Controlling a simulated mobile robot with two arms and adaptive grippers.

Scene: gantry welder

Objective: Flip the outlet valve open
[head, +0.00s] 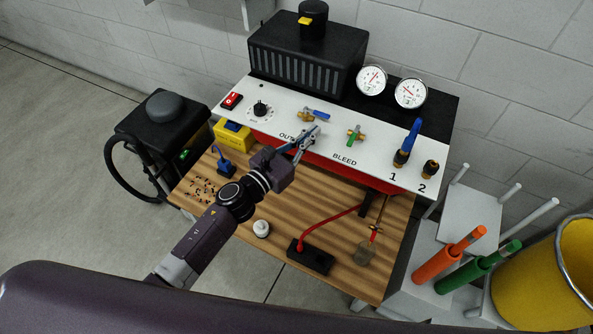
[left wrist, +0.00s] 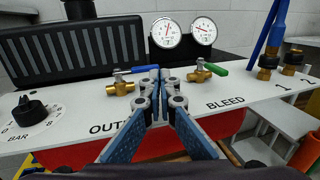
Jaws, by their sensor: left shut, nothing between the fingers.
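The outlet valve is a small brass valve (head: 305,115) with a blue lever (head: 319,113), on the white sloped panel above the partly covered "OUT…" label. In the left wrist view its brass body (left wrist: 121,88) is left of my fingertips, and the blue lever (left wrist: 134,70) points right, toward them. My left gripper (head: 309,134) is shut and empty, just in front of and below the lever in the head view. In the left wrist view its fingertips (left wrist: 160,78) cover the space beside the lever's end; I cannot tell whether they touch. My right gripper is not in view.
The bleed valve with a green lever (head: 355,136) sits close to the right of my gripper. A black dial (head: 260,109) and red switch (head: 232,101) are to the left. Blue-topped hose fitting (head: 407,143) stands at the right. Below is a wooden bench (head: 290,228) with small items.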

